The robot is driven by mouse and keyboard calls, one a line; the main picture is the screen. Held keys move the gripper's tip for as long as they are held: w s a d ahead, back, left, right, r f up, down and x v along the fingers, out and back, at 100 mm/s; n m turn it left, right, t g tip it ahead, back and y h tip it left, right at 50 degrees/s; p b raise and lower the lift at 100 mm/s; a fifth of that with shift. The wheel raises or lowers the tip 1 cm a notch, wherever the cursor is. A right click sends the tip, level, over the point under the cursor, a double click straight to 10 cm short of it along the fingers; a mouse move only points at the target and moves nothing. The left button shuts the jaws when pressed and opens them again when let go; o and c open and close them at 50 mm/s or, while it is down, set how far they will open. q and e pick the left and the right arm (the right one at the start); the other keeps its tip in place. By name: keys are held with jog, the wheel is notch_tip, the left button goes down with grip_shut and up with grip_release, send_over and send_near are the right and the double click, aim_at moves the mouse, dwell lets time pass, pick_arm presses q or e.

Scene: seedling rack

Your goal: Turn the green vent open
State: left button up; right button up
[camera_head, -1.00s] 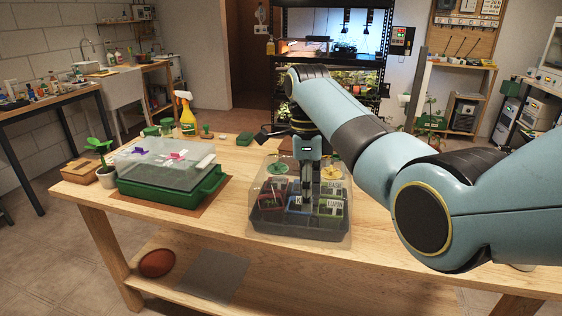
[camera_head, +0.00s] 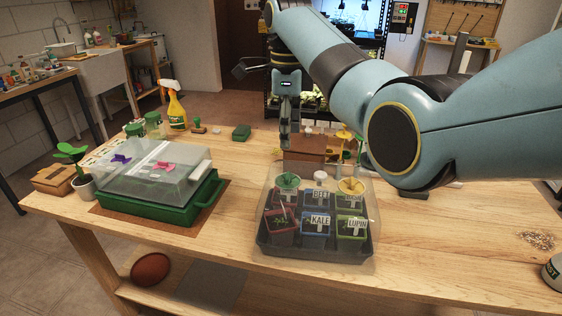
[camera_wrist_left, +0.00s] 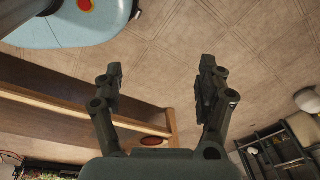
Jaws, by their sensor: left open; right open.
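The green vent (camera_head: 287,181) is a round knob on the left part of a clear dome (camera_head: 272,205). The dome covers a dark tray of labelled seedling pots. A yellow vent (camera_head: 351,186) sits on its right part, with a small white cap (camera_head: 320,176) between. My right gripper (camera_head: 287,142) is open and points down, above and behind the green vent in the head view, apparently apart from it. My left gripper (camera_wrist_left: 160,78) is open and empty in the left wrist view, with the floor behind its fingers.
A green tray (camera_head: 150,212) under another clear lid with purple and pink vents stands left on the table (camera_head: 410,232). A brown box (camera_head: 305,155) stands behind the dome. A spray bottle (camera_head: 176,110) stands at the back. The front right tabletop is largely clear.

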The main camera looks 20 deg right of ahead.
send_over(288, 175)
notch_tip(288, 175, down, 6)
jog(key=shift+s+r, duration=0.1)
notch_tip(288, 175, down, 3)
jog(key=shift+f, duration=0.6)
jog(key=c, duration=0.3)
jog(key=shift+c, duration=1.4)
jog(key=c, duration=0.6)
pick_arm(q)
jog(key=s, duration=0.2)
jog(key=shift+s, duration=0.4)
pick_arm(e)
grip_shut()
